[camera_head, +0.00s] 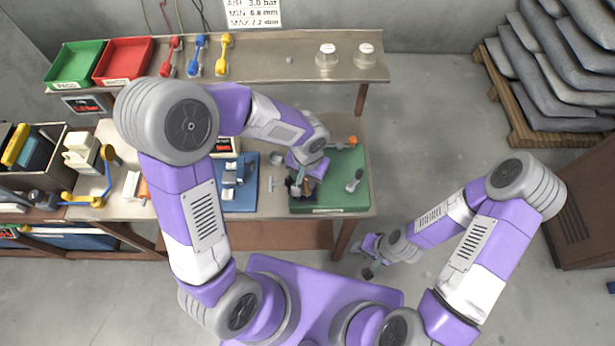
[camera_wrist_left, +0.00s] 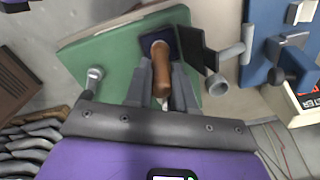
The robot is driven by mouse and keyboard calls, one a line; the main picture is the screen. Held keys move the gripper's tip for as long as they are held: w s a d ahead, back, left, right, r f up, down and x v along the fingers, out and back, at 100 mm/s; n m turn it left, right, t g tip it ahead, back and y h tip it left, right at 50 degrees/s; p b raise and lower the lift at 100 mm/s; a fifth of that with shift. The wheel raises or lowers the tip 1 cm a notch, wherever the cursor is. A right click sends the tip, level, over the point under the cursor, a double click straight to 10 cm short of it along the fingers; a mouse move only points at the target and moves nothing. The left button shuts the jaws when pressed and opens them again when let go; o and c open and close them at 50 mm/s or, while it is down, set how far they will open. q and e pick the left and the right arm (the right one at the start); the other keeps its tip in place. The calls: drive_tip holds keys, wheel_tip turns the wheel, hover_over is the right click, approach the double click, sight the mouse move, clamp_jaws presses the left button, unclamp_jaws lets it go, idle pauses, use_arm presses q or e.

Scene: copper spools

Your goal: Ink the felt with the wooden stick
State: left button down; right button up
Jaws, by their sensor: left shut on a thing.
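My left gripper (camera_head: 302,186) is low over the green mat on the workbench. In the left wrist view the left gripper (camera_wrist_left: 162,88) is shut on the wooden stick (camera_wrist_left: 161,72), a brown rounded handle seen nearly end-on. My right gripper (camera_head: 369,262) hangs off the bench's front edge, too small to read.
The green mat (camera_head: 345,168) also holds a small grey post (camera_head: 353,182). A grey cylinder (camera_wrist_left: 218,85) stands close beside the flap. A blue board with a metal fixture (camera_head: 238,185) lies to the left. Red and green trays (camera_head: 124,60) stand on the rear shelf.

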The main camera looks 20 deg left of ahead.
use_arm(q)
drive_tip(key=shift+f, duration=0.1)
idle(0.3)
